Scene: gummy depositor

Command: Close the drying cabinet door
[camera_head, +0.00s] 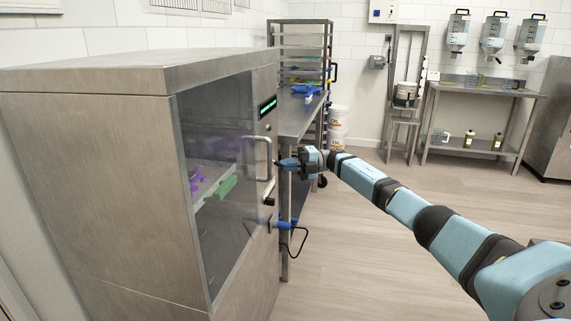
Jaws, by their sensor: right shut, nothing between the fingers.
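The drying cabinet (95,170) stands at the left, a brushed steel box. Its glass door (225,220) faces right and looks flush with the cabinet front, or nearly so; I cannot tell whether it is latched. A vertical bar handle (270,160) is on the door's far side, with a dark latch-like part (269,201) below it. My right gripper (278,163) is shut and empty, its tip right beside the handle; I cannot tell whether it touches. My left gripper is not in view.
Purple and green items (222,187) show on a tray through the glass. A steel table (300,115) and rack (303,35) stand beyond the cabinet. A blue tool with a black cable (284,224) hangs near the handle. The floor (370,265) in the middle is clear.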

